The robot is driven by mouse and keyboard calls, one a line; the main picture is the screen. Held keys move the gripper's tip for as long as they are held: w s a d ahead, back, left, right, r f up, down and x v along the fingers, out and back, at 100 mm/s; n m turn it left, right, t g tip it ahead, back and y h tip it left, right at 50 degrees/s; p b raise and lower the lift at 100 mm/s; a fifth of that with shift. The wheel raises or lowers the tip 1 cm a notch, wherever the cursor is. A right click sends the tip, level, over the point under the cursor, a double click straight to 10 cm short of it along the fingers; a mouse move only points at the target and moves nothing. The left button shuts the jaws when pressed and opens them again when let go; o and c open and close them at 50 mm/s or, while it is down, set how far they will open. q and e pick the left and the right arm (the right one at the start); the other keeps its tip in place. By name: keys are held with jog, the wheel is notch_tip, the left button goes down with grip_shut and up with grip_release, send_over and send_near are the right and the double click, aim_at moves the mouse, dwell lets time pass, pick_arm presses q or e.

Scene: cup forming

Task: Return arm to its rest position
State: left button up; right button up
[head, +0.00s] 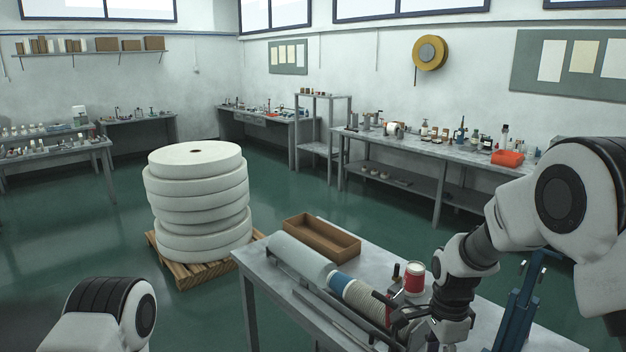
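My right arm comes in from the right edge and bends down over the near metal table (385,262). Its dark gripper (395,318) is low over the table's front part, beside the ribbed end of a row of pale, stacked cup-like rings (362,298). Whether it touches the rings, and how far its fingers are apart, cannot be made out.
A brown open tray (321,238) sits at the table's back left. A red and white can (414,280) stands near my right wrist, and a blue upright fixture (519,305) is right of it. Large white rolls (197,200) are stacked on a wooden pallet (178,272). Green floor is open behind.

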notch_tip(320, 180, down, 7)
jog(key=d+g+b, duration=0.1)
jog(key=s+f+n+g+b, duration=0.3)
jog(key=s+f+n+b, duration=0.65)
jog(key=s+f, duration=2.15)
pick_arm(q)
notch_tip(320, 180, down, 11)
jog(key=w, duration=0.1)
jog(key=shift+d+r+p, duration=0.15)
jog(key=shift+d+p, duration=0.05)
jog(key=shift+p, duration=0.15)
pick_arm(e)
jog(key=w+n+t, duration=0.1)
jog(key=n, duration=0.1)
jog(key=w+r+n+t, duration=0.1)
jog(key=n+t, duration=0.1)
jog(key=w+d+r+n+t, duration=0.1)
jog(key=n, duration=0.2)
jog(key=shift+w+r+t, duration=0.25)
jog(key=shift+t, duration=0.15)
jog(key=shift+s, duration=0.15)
